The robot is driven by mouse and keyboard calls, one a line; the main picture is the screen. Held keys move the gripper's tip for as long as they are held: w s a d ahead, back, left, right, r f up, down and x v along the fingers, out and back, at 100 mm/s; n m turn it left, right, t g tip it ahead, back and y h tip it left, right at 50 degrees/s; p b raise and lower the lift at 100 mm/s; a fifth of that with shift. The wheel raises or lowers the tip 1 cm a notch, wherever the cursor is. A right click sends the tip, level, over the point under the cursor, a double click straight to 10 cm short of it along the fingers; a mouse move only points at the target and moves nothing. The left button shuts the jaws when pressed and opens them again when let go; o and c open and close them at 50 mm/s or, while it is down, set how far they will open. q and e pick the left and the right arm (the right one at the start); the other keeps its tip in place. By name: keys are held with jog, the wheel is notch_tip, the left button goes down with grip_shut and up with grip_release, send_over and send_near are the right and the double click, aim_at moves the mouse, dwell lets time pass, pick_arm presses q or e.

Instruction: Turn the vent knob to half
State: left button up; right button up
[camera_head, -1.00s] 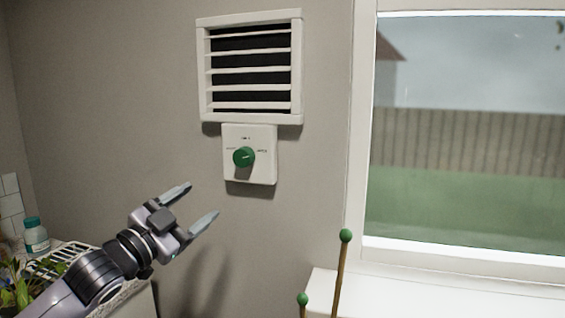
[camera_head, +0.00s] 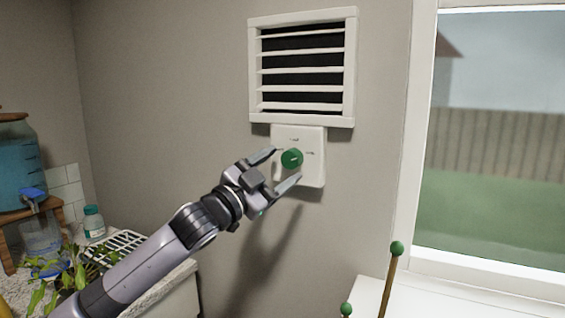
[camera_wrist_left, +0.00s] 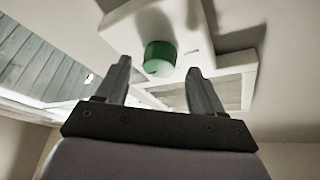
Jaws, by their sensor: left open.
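The green vent knob (camera_head: 292,158) sits on a white control plate (camera_head: 315,172) on the wall, below the white slatted vent (camera_head: 302,68). Small marks show on the plate around the knob, too small to read. A pale pointer line on the knob's face points to the right. My left gripper (camera_head: 281,169) is open, its two fingers reaching toward the knob from the lower left. In the left wrist view the knob (camera_wrist_left: 160,58) shows ahead of and between the two fingertips (camera_wrist_left: 158,75), with nothing held. My right gripper is out of view.
A window (camera_head: 505,130) is at the right, above a white sill (camera_head: 440,300). Two green-tipped stakes (camera_head: 397,249) rise at the lower right. A counter at the lower left holds a white rack (camera_head: 120,245), a plant, a teal-lidded bottle (camera_head: 94,222) and a blue water container (camera_head: 18,165).

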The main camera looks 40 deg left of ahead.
pick_arm(q)
jog(key=shift+x, duration=0.8)
jog(key=c, duration=1.1)
jog(key=shift+o, duration=0.2)
